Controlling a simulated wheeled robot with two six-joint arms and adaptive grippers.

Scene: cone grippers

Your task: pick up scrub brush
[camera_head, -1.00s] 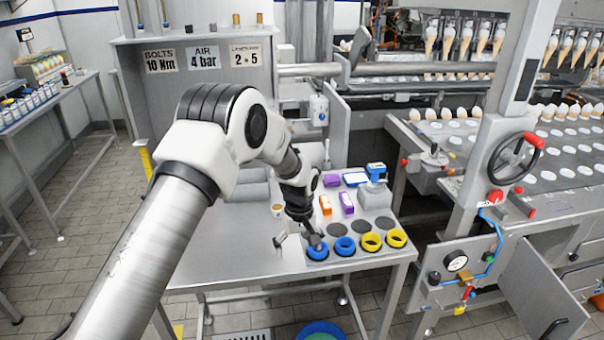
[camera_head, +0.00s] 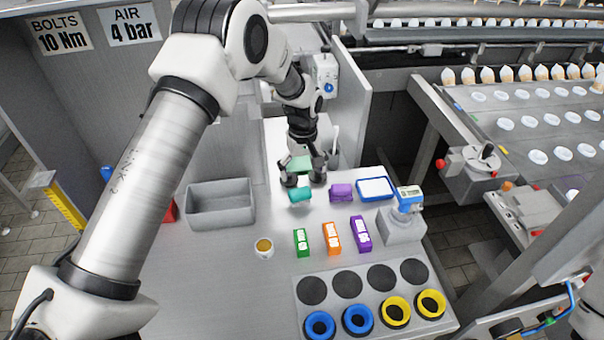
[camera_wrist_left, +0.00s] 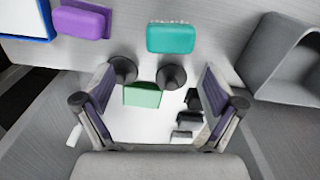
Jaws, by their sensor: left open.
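My left gripper (camera_head: 303,179) points down over the back of the steel table. It is open, with nothing clasped between its fingers. A teal block (camera_head: 300,195) lies just in front of the fingers. In the left wrist view the teal block (camera_wrist_left: 171,39) has a pale, bristle-like row along one edge, so it may be the scrub brush. A purple block (camera_head: 342,192) of similar shape lies to its right. A light green piece (camera_wrist_left: 142,95) shows between the spread fingers in the left wrist view, partly hidden. My right gripper is out of view.
A grey open bin (camera_head: 220,217) stands left of the gripper. A small cup (camera_head: 264,249), green, orange and purple boxes and a blue-rimmed tray (camera_head: 375,188) stand nearby. Blue and yellow rings (camera_head: 397,309) lie at the front. A grey panel (camera_head: 350,125) rises behind right.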

